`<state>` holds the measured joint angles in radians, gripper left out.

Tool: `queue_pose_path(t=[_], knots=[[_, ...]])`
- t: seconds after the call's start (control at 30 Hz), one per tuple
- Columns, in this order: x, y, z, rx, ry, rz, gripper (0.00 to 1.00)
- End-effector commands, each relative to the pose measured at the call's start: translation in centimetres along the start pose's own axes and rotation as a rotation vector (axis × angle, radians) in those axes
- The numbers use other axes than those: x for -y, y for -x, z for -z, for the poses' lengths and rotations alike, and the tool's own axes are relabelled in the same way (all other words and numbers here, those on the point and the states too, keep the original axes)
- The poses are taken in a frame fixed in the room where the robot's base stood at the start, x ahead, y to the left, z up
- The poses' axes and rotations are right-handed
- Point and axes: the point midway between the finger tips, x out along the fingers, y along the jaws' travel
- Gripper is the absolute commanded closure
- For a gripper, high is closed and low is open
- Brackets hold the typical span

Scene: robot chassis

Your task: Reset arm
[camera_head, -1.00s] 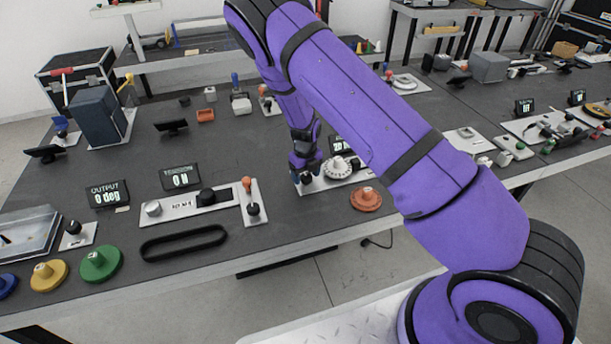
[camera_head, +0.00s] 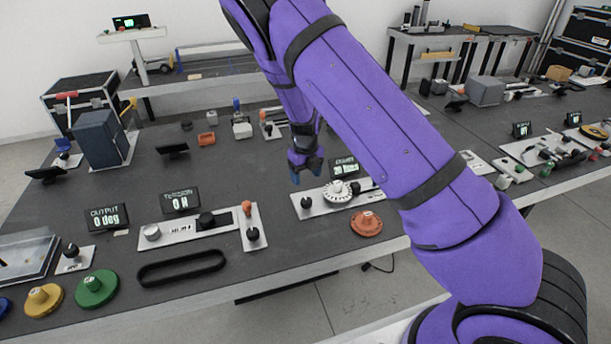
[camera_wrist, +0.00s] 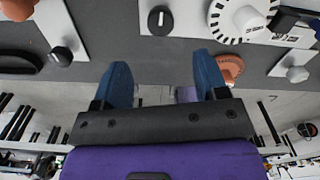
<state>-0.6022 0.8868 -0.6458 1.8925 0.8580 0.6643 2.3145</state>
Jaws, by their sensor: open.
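My purple arm reaches from the lower right over the dark workbench (camera_head: 110,185). My gripper (camera_head: 306,175) hangs above the bench, behind the white panel with a toothed white dial (camera_head: 337,191). In the wrist view my gripper (camera_wrist: 162,84) has its two blue fingers spread apart with nothing between them. The wrist view also shows the white dial (camera_wrist: 240,18) and a black knob (camera_wrist: 160,20) beyond the fingertips.
An orange disc (camera_head: 367,223) lies right of the gripper near the bench edge. A panel with a slider (camera_head: 195,225), a black belt loop (camera_head: 181,268) and green (camera_head: 96,288) and yellow (camera_head: 43,300) discs are at left. The bench middle is fairly clear.

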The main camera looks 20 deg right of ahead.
Motion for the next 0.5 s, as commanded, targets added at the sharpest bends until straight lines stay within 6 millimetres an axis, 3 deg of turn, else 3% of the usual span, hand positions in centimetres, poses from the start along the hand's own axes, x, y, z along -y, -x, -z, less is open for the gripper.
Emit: queue_pose_path(t=[0.27, 0.37, 0.5], knots=[[0.0, 0.7, 0.2, 0.004, 0.025, -0.011, 0.33], [-0.1, 2.7, 0.6, 0.018, 0.095, -0.038, 0.33], [-0.3, 6.8, 1.8, 0.053, 0.270, -0.088, 0.33]])
